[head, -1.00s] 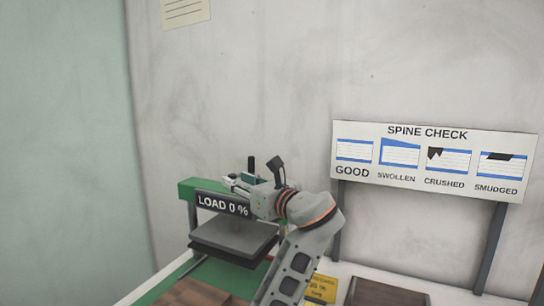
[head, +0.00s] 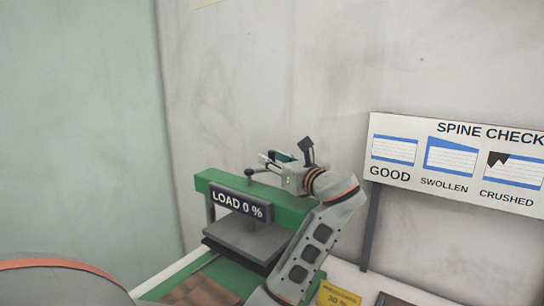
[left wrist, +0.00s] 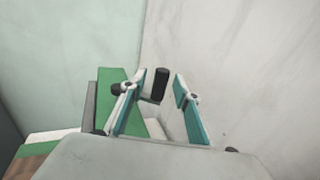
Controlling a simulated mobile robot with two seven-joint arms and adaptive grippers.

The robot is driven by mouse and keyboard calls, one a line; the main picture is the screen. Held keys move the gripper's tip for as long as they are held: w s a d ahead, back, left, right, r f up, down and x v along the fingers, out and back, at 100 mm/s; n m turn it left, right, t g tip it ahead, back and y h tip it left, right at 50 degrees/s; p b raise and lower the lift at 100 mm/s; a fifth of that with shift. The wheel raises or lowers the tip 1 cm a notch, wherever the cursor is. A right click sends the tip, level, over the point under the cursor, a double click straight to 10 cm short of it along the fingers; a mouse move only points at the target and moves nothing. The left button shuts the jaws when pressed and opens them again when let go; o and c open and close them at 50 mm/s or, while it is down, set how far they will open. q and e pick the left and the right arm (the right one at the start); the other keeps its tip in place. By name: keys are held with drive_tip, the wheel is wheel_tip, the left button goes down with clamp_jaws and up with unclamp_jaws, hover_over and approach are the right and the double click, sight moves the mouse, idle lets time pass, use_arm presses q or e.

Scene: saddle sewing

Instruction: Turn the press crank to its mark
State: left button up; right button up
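The press (head: 222,186) is a green frame with a grey plate under it, and its sign (head: 237,203) reads LOAD 0 %. A dark knob-like part (head: 249,172) with a thin bar stands on top of the beam. My left gripper (head: 274,158) is above the press beam. In the left wrist view its two fingers (left wrist: 161,92) are apart. An upright black handle (left wrist: 160,83), likely the crank's, shows between them with gaps on both sides; contact is not visible. The crank's mark cannot be made out. My right gripper is not in view.
The SPINE CHECK board (head: 455,165) stands on posts at the right. A yellow card (head: 338,295) lies on the white bench right of the press. Brown pieces (head: 203,291) lie in front. A wall is close behind.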

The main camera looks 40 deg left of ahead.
use_arm(q)
drive_tip(key=shift+x, duration=0.8)
clamp_jaws()
drive_tip(key=shift+a+n+g, duration=0.1)
drive_tip(key=shift+n+g, duration=0.2)
drive_tip(key=shift+g, duration=0.1)
drive_tip(key=g, duration=0.1)
drive_tip(key=n, duration=0.1)
drive_tip(key=g, duration=0.1)
drive_tip(key=shift+w+a+r+g+y, duration=0.1)
drive_tip(key=shift+w+a+g+y, duration=0.2)
drive_tip(key=shift+a+y, duration=0.1)
drive_tip(key=shift+a+r+n+g+h, duration=0.15)
drive_tip(key=shift+a+n+g, duration=0.35)
drive_tip(key=shift+n+g, duration=0.7)
drive_tip(key=shift+a+f+n+g+h, duration=0.1)
drive_tip(key=shift+a+n+g+h, duration=0.15)
drive_tip(key=shift+a+n+g, duration=0.85)
drive_tip(key=shift+d+r+n+g+h, duration=0.15)
drive_tip(key=shift+n+g, duration=0.55)
drive_tip(key=shift+g, duration=1.1)
drive_tip(key=shift+a+f, duration=0.1)
drive_tip(key=shift+a, duration=0.1)
